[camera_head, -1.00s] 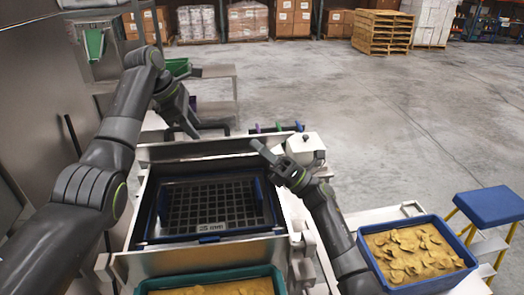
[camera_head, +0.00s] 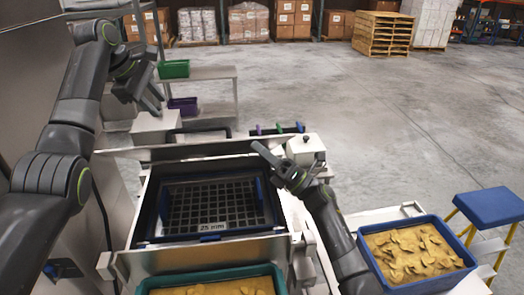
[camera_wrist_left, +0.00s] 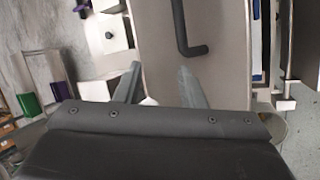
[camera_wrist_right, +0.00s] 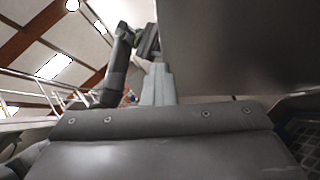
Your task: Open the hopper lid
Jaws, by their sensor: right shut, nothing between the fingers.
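The hopper (camera_head: 130,262) is a metal box whose mouth is uncovered, showing a blue-edged dark grid (camera_head: 212,205) inside. Its lid (camera_head: 215,148) appears raised at the back edge, seen nearly edge-on. The black bar handle (camera_head: 200,131) shows behind it. In the left wrist view the lid's face (camera_wrist_left: 158,45) and handle (camera_wrist_left: 185,40) lie ahead of my left gripper (camera_wrist_left: 160,82), which is open and empty. In the head view my left gripper (camera_head: 152,103) is left of the lid, apart from it. My right gripper (camera_head: 256,148) is shut and empty by the lid's right end; contact is unclear. A grey panel (camera_wrist_right: 240,45) fills its view's upper right.
A blue crate (camera_head: 405,284) of chips stands at right, and a teal crate (camera_head: 268,271) in front. A shelf (camera_head: 212,73) with green and purple bins stands behind. Open floor lies at right.

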